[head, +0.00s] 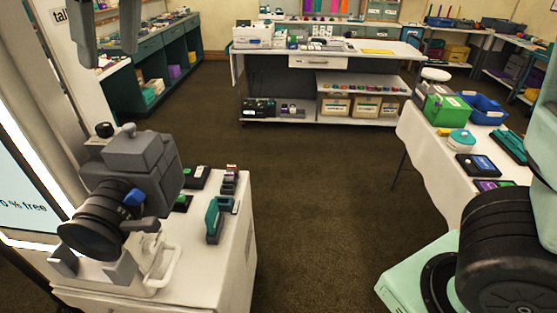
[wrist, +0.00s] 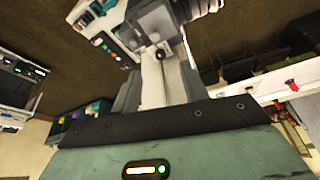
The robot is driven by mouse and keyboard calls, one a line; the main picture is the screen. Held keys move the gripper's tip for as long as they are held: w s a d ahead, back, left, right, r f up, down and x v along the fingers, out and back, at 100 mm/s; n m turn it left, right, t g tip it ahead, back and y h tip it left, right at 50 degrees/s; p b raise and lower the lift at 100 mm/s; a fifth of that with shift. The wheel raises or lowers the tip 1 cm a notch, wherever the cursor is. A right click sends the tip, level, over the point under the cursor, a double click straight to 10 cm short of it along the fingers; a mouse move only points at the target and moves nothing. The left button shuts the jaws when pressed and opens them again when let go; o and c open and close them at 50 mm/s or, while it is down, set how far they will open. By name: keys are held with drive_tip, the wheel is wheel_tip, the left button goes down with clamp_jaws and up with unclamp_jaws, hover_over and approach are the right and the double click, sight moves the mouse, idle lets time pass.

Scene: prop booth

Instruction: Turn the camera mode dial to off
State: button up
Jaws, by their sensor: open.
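A dark grey camera (head: 138,165) stands on the white table at left, its black lens (head: 92,222) facing the lower left. It has a blue knob (head: 133,197) by the lens, a black knob (head: 104,130) and a grey knob (head: 128,129) on top. I cannot tell for sure which is the mode dial, and no setting mark is readable. My gripper (head: 108,57) is open and empty above the camera, apart from it. In the wrist view, the camera (wrist: 157,20) shows at the top, beyond the two grey fingers of my gripper (wrist: 157,80).
The white table (head: 215,265) also holds a teal device (head: 213,218) and small dark boxes right of the camera. A bright screen (head: 25,185) stands at its left. A second white table (head: 440,160) is at right, a counter (head: 330,65) behind. Open brown floor lies between.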

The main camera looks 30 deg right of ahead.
drive_tip(key=s+d+f+g+b, duration=0.1)
drive_tip(key=s+d+f, duration=0.3)
drive_tip(key=f, duration=0.5)
drive_tip(key=s+d+f+h+b, duration=0.1)
drive_tip(key=s+d+f+b, duration=0.2)
drive_tip(key=f, duration=0.7)
drive_tip(key=s+d+f+m+g+h+b, duration=0.1)
drive_tip(key=s+d+f, duration=0.5)
drive_tip(key=s+f, duration=0.3)
drive_tip(key=shift+s+d+f+g+b, duration=0.15)
drive_tip(key=shift+s+f+g+b, duration=0.15)
drive_tip(key=shift+f+b, duration=0.1)
drive_tip(key=shift+s+d+f, duration=0.55)
drive_tip(key=shift+s+d, duration=0.1)
